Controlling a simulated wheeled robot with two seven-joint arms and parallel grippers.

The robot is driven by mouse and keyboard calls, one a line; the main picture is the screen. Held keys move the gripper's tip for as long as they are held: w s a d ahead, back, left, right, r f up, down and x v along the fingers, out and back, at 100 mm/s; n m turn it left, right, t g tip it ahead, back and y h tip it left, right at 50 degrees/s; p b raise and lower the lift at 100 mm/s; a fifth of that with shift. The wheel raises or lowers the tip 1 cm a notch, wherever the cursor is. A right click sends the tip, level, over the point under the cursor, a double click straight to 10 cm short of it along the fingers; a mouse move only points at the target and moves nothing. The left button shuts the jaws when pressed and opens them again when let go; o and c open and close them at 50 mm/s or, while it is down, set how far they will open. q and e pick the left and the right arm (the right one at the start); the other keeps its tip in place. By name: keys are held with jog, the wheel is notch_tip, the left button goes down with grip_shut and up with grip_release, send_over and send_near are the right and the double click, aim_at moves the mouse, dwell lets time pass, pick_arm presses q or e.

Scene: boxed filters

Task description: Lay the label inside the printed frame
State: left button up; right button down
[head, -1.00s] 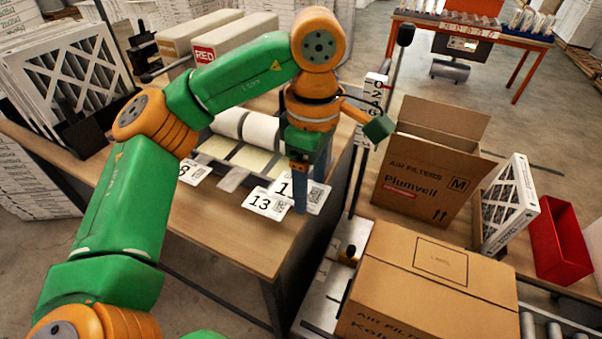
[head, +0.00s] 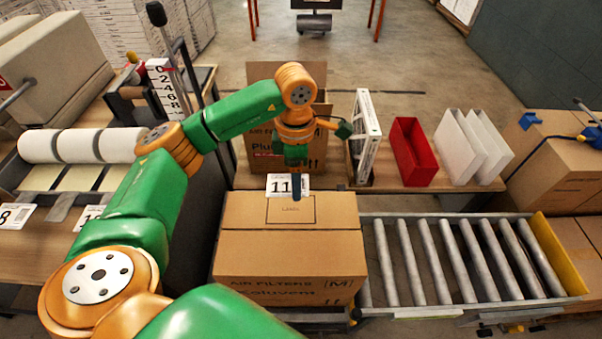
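My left gripper (head: 297,192) is shut on a white label (head: 277,187) marked 11 and points down. In the head view the label appears over the back edge of the closed cardboard box (head: 240,242), mostly behind the printed frame. The printed frame (head: 291,214) is a thin dark rectangle on the box top with small print inside. The fingertips overlap its far edge in the picture. The label seems to be held above the box, but I cannot tell the exact gap. My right gripper is not in view.
An open carton (head: 255,150), a white-framed filter (head: 364,135), a red bin (head: 413,150) and white boxes (head: 462,148) stand behind. A roller conveyor (head: 450,262) lies to the right. Other labels (head: 15,215) lie on the left table (head: 40,255).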

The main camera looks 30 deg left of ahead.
aim_at(299, 209)
pick_arm(q)
jog(key=shift+w+d+f+b, duration=0.1)
jog(key=shift+d+f+b, duration=0.05)
jog(key=shift+f+b, duration=0.35)
notch_tip(299, 209, down, 8)
jog(key=b, duration=0.7)
jog(key=shift+w+f, duration=0.1)
jog(key=shift+f, duration=0.1)
jog(key=shift+r, duration=0.1)
jog(key=o, duration=1)
notch_tip(299, 209, up, 9)
jog(key=p, duration=0.7)
jog(key=shift+r, duration=0.1)
